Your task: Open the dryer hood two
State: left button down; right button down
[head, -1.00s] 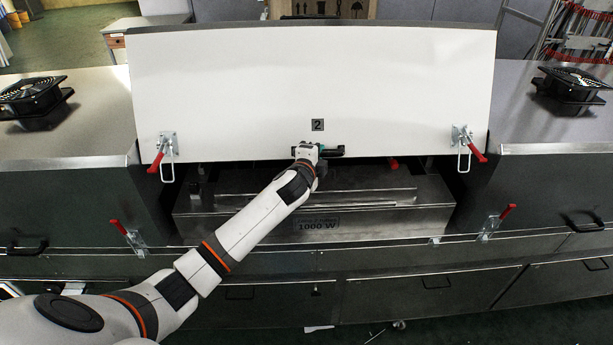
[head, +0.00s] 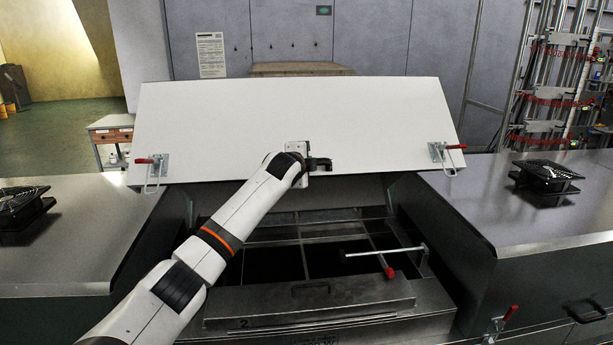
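The white hood lid (head: 300,115) of dryer hood two stands raised and tilted over the dark open chamber (head: 300,262). The number 2 shows on the chamber's front edge. My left arm reaches up from the lower left, and my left gripper (head: 316,163) is at the black handle (head: 322,164) near the middle of the lid's lower edge. It appears shut on this handle; the fingers are partly hidden. Red-handled latches hang at the lid's left (head: 152,165) and right (head: 445,152) corners, clear of the body. My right gripper is not in view.
Grey dryer tops with black fans flank the opening, one at the left (head: 22,208) and one at the right (head: 546,177).

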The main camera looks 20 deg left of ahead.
pick_arm(q)
jog(key=shift+w+f, duration=0.1)
dwell(0.3)
jog(key=c, duration=1.4)
grip_release()
jog(key=shift+w+a, duration=0.1)
jog(key=shift+s+b, duration=0.3)
jog(key=shift+s, duration=0.1)
jog(key=b+v, duration=0.4)
jog(key=v, duration=0.7)
jog(key=shift+r, duration=0.3)
jog(key=shift+s, duration=0.1)
